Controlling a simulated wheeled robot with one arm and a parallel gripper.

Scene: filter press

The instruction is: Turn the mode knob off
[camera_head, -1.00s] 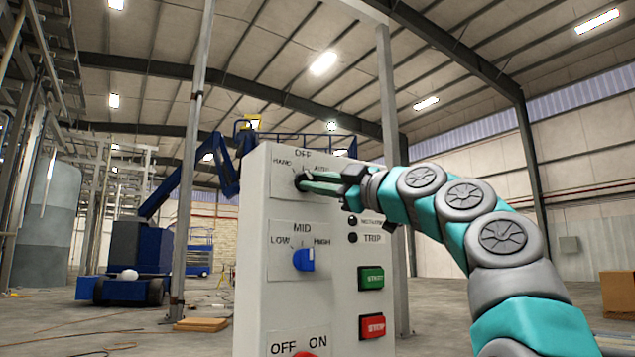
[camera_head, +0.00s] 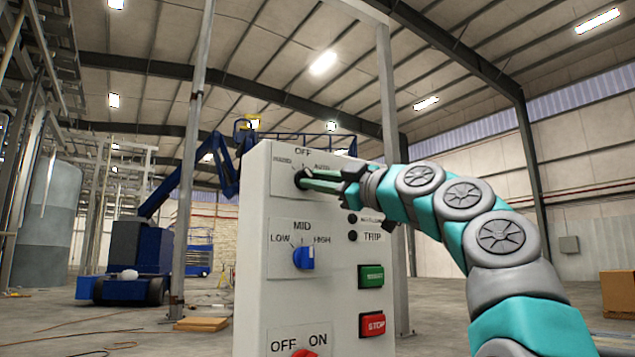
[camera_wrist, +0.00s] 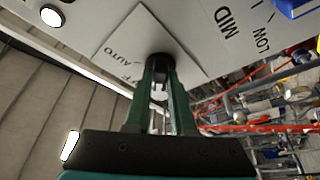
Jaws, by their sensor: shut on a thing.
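The mode knob (camera_head: 298,180) is a black knob on the upper plate of the light grey control panel (camera_head: 262,205), under the labels HAND, OFF and AUTO. My gripper (camera_head: 308,181) reaches in from the right with its green fingers shut on the knob. In the wrist view the fingertips (camera_wrist: 160,66) close on the dark knob (camera_wrist: 161,56), and OFF and AUTO can be read partly beside it. The fingers cover most of the knob, so I cannot tell which label it points to.
Below sits a blue LOW-MID-HIGH knob (camera_head: 303,258), then a red OFF-ON knob (camera_head: 304,353) at the picture's bottom edge. A TRIP lamp (camera_head: 352,236), a green button (camera_head: 371,276) and a red STOP button (camera_head: 372,324) are to the right, below my arm.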

